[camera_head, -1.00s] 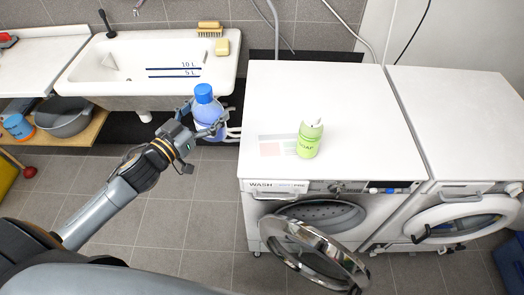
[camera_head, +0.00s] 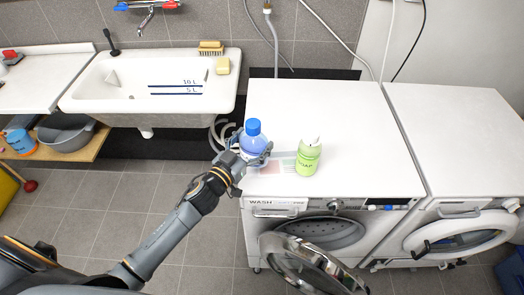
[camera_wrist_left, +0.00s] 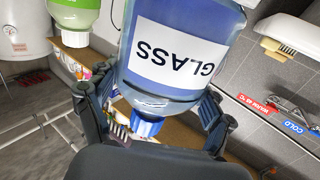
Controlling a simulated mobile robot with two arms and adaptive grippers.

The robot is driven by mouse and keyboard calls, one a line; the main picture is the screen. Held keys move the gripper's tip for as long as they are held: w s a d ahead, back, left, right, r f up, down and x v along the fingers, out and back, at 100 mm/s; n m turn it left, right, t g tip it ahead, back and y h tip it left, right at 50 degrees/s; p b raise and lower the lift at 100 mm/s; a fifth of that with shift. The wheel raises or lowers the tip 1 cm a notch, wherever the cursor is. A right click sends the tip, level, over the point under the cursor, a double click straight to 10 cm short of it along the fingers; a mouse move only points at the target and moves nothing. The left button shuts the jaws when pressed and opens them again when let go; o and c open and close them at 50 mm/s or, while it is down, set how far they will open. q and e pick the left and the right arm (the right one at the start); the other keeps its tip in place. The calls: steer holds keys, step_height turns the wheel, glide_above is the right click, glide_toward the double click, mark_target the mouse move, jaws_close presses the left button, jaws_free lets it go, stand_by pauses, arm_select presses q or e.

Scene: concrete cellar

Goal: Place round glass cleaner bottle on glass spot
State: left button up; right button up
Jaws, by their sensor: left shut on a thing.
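The round glass cleaner bottle (camera_head: 252,138) is blue with a bright blue cap. Its white label reads GLASS in the left wrist view (camera_wrist_left: 178,55). My left gripper (camera_head: 245,158) is shut on it and holds it upright at the left front edge of the washing machine top (camera_head: 300,105). I cannot tell whether the bottle's base touches the top. A printed mat with coloured spots (camera_head: 284,160) lies beside the bottle, partly hidden by it and the gripper. The glass spot itself cannot be made out. My right gripper is not in view.
The washer's round door (camera_head: 300,264) hangs open in front. The washer top behind is clear.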

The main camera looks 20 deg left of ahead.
arm_select(q)
steer(key=shift+w+d+f, duration=0.25)
steer(key=shift+d+f, duration=0.15)
steer(key=shift+f, duration=0.1)
steer(key=shift+w+d+f, duration=0.25)
steer(key=shift+d+f, duration=0.1)
steer(key=shift+f, duration=0.15)
steer(key=shift+w+d+f, duration=0.1)
steer(key=shift+d+f, duration=0.1)
steer(key=shift+f, duration=0.4)
steer(key=shift+w+d+f, duration=0.1)
steer(key=shift+d+f, duration=0.05)
steer(key=shift+f, duration=0.95)
steer(key=shift+f, duration=0.1)
steer(key=shift+f, duration=0.1)
steer(key=o, duration=1.4)
steer(key=shift+s, duration=0.1)
steer(key=shift+f, duration=0.1)
